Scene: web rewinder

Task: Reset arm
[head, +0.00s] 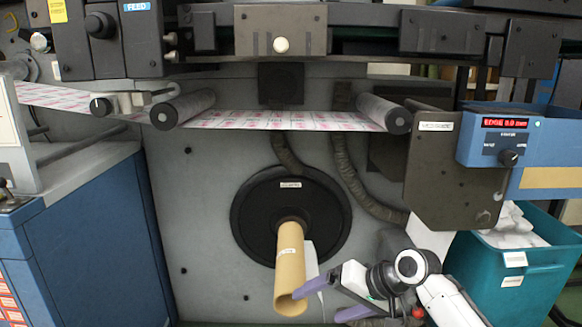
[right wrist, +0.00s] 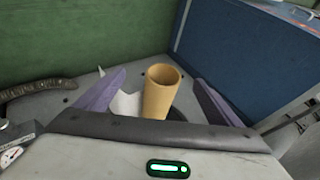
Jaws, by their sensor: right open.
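My right gripper (head: 318,302) is at the lower middle of the head view, with its purple fingers apart and nothing between them that I can confirm as held. It is just right of the open end of a brown cardboard core (head: 290,262). The core sticks out from a round black disc (head: 245,215) on the grey machine face. In the right wrist view the core (right wrist: 160,92) stands between the two spread fingers (right wrist: 160,100), beyond them. A white piece (head: 312,262) hangs beside the core. My left gripper is not in view.
A printed web (head: 290,120) runs between two dark rollers (head: 183,109) above the core. A blue control box (head: 517,150) with a red display is at the right. A teal bin (head: 530,265) with white scrap is below it. A blue cabinet (head: 95,250) stands at the left.

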